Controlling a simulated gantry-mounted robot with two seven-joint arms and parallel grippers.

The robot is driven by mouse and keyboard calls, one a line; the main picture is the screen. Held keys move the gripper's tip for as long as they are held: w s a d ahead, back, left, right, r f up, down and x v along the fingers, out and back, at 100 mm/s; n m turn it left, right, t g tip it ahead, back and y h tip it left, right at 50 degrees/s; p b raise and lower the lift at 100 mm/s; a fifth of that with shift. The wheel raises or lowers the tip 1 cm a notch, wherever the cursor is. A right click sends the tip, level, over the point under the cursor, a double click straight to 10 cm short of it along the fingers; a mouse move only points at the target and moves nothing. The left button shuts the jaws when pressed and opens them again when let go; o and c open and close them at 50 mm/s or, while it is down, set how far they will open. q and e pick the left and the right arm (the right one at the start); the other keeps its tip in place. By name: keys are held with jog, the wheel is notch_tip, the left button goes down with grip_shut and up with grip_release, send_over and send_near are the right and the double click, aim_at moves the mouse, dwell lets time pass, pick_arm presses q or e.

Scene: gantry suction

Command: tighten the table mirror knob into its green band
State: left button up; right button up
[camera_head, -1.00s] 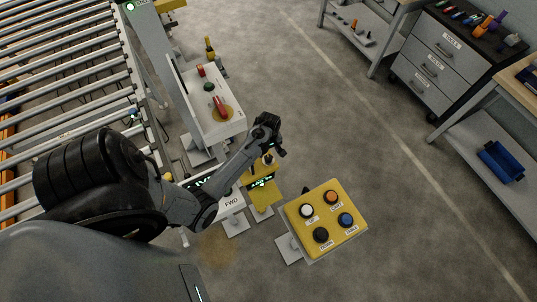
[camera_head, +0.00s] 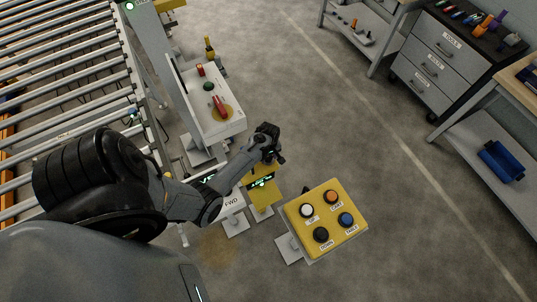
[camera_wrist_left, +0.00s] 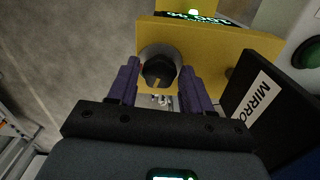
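The mirror knob (camera_wrist_left: 158,71) is black and faceted, with a light pointer line, on a round grey base on the front of a yellow box (camera_wrist_left: 213,46). In the head view the yellow box (camera_head: 265,194) stands on a post, and the gripper hides the knob. My left gripper (camera_wrist_left: 158,68) has its purple fingers apart, one on each side of the knob. A narrow gap seems to show, but contact is hard to tell. A lit green display (camera_wrist_left: 195,17) tops the box; its reading is cut off. My right gripper is not in view.
A black plate with a MIRROR label (camera_wrist_left: 262,97) stands close to the right finger. A yellow button panel (camera_head: 333,212) stands right of the box in the head view, and a white control box (camera_head: 214,118) stands behind. The roller conveyor (camera_head: 70,80) lies at left.

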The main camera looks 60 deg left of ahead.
pick_arm(q)
jog(key=c, duration=0.7)
jog(key=shift+o, duration=0.2)
jog(key=m+p, duration=0.3)
jog(key=shift+r, duration=0.25)
jog(key=shift+m+p, duration=0.3)
jog(key=shift+m, duration=0.4)
jog(key=shift+f+m, duration=0.25)
jog(key=shift+m, duration=0.25)
jog(key=o, duration=1.1)
jog(key=shift+c, duration=0.2)
jog(key=shift+r, duration=0.15)
